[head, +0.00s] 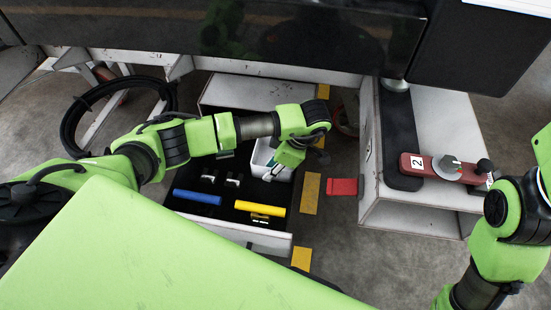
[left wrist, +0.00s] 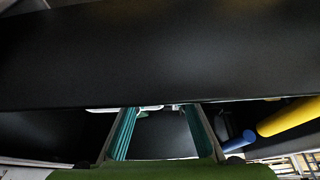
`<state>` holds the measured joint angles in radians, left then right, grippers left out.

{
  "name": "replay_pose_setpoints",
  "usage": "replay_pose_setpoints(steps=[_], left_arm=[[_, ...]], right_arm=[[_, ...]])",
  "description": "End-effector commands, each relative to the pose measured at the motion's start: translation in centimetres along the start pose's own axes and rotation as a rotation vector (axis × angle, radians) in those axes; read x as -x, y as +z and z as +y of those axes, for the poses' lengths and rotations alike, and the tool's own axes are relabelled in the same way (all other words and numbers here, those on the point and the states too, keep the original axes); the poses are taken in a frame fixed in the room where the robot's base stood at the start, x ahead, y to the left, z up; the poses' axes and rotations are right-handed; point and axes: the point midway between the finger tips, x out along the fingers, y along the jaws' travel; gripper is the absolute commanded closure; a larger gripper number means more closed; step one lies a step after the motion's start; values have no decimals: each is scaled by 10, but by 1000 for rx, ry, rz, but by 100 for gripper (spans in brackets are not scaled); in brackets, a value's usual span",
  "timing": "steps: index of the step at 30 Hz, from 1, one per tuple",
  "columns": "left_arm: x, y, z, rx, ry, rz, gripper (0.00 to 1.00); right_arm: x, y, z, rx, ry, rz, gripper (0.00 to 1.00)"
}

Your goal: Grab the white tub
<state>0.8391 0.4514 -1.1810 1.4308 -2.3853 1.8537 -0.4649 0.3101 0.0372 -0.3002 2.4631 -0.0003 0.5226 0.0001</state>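The white tub (head: 262,154) stands in the black-lined open drawer (head: 273,240), toward its back right in the head view. My left gripper (head: 270,174) reaches down at the tub's right side and hides part of it. In the left wrist view the two teal-lined fingers (left wrist: 163,112) are spread apart, with a dark surface between them. Small pale bits show near the fingertips, but I cannot tell whether they are the tub. Whether a finger touches the tub is not clear. My right arm shows at the right edge of the head view, its gripper out of frame.
A blue cylinder (head: 197,197) and a yellow cylinder (head: 260,209) lie in the drawer, with small metal parts near them. A wide black surface (left wrist: 160,55) fills the upper wrist view. A white box stand (head: 400,213) with a red control plate (head: 437,169) stands at right.

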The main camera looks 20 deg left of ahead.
Motion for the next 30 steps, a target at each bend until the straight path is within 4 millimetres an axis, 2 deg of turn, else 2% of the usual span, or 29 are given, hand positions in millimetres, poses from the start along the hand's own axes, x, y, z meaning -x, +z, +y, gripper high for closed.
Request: replay_pose_setpoints(steps=[15, 16, 18, 30], left_arm=[[-4, 1, 0, 1, -1, 0, 77], [-4, 1, 0, 1, -1, 0, 82], [-4, 1, 0, 1, -1, 0, 100], [-3, 1, 0, 1, 0, 0, 100]], right_arm=[[-2, -1, -1, 0, -3, 8, 100], [-2, -2, -1, 0, -3, 8, 100], [-2, -2, -1, 1, -3, 8, 100], [-2, -1, 0, 1, -3, 7, 100]])
